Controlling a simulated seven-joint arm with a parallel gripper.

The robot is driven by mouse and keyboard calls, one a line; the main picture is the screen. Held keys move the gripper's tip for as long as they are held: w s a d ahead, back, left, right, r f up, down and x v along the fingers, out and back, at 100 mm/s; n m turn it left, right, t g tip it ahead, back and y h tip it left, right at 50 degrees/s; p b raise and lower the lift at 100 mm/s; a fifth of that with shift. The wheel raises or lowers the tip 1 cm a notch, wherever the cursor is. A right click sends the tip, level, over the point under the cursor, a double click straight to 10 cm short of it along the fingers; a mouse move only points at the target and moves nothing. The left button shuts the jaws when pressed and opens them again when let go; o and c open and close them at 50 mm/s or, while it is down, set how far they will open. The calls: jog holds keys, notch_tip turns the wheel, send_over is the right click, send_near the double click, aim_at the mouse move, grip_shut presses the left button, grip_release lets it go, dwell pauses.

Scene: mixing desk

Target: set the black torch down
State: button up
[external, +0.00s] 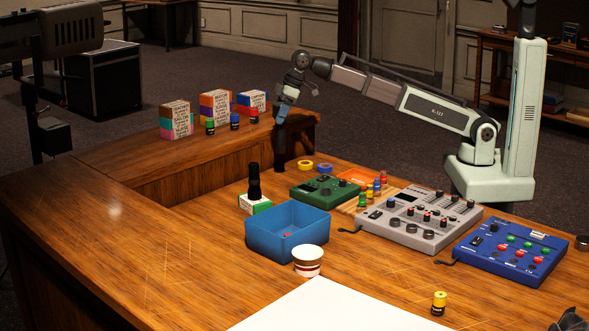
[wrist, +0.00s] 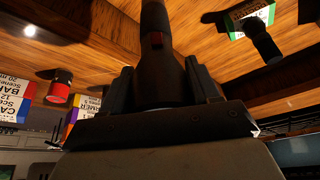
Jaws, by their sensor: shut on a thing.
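My gripper (external: 281,118) is at the end of my outstretched arm, pointing down near the raised back shelf of the desk. It is shut on a black torch (external: 280,152), which hangs upright below the jaws in front of the shelf's face. A second black torch-like object (external: 254,184) stands on a small white and green box (external: 255,204).
A blue bin (external: 262,242) and a paper cup (external: 308,262) stand nearer the camera. Yellow and blue tape rolls (external: 305,164) and a green device (external: 324,191) lie to the right. Small boxes (external: 176,120) and batteries (external: 235,121) stand on the shelf. Bare desk lies left of the bin.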

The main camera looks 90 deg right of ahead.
aim_at(280, 141)
jog(key=shift+f, duration=5.1)
jog(key=o, duration=1.2)
jog(key=v, duration=1.2)
